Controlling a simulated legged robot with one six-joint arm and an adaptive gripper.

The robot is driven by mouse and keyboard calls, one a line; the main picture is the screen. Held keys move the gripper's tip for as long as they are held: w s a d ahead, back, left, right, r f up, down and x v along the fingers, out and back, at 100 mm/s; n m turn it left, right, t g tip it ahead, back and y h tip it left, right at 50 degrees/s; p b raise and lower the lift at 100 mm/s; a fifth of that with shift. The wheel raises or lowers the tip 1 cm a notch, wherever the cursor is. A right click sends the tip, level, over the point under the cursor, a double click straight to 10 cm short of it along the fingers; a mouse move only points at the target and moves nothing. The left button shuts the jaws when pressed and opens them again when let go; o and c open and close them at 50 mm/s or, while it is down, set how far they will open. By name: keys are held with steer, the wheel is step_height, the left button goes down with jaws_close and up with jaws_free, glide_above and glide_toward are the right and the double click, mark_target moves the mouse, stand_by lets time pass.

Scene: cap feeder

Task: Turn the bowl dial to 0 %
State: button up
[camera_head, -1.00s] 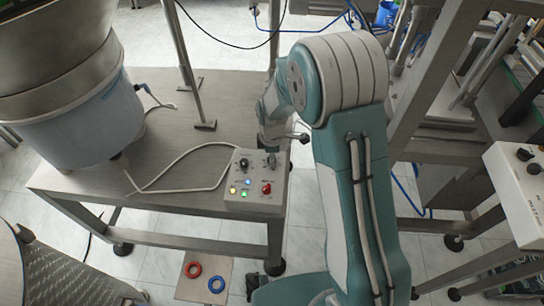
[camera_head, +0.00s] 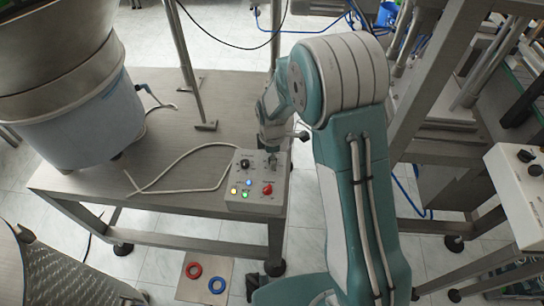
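The grey control box (camera_head: 257,203) sits at the front right corner of the steel table. It has a black dial (camera_head: 244,163) at its upper left. My gripper (camera_head: 272,156) points down over the box's upper right, at a second knob position that it mostly hides. The labels and dial scales are too small to read, so I cannot tell which is the bowl dial or where it points. The fingertips are small and dark here; I cannot tell whether they are shut on a knob.
A red knob (camera_head: 267,189) and several small lights sit lower on the box. A white cable (camera_head: 172,164) runs left across the table (camera_head: 168,105) toward the large bowl feeder (camera_head: 75,120). A thin post (camera_head: 192,75) stands behind.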

steer(key=shift+s, duration=0.1)
step_height(320, 180, up, 12)
stand_by(0.5)
steer(key=shift+f, duration=0.1)
steer(key=s+d+r+m+t, duration=0.2)
steer(key=s+d+r+m, duration=0.1)
steer(key=s+r+m, duration=0.3)
steer(key=s+d+r+m+t, duration=0.1)
steer(key=s+d+r+m, duration=0.3)
steer(key=r, duration=0.4)
steer(key=s+d+r+m+t, duration=0.1)
steer(key=s+m, duration=0.3)
steer(key=s, duration=0.3)
steer(key=s+d+r+m+t, duration=0.1)
steer(key=s+d+m, duration=0.1)
steer(key=s+m, duration=0.2)
steer(key=s, duration=0.2)
steer(key=shift+s+d+r+t, duration=0.2)
steer(key=shift+s+r+t, duration=0.1)
steer(key=shift+s+r, duration=0.1)
steer(key=shift+w, duration=0.1)
stand_by(0.5)
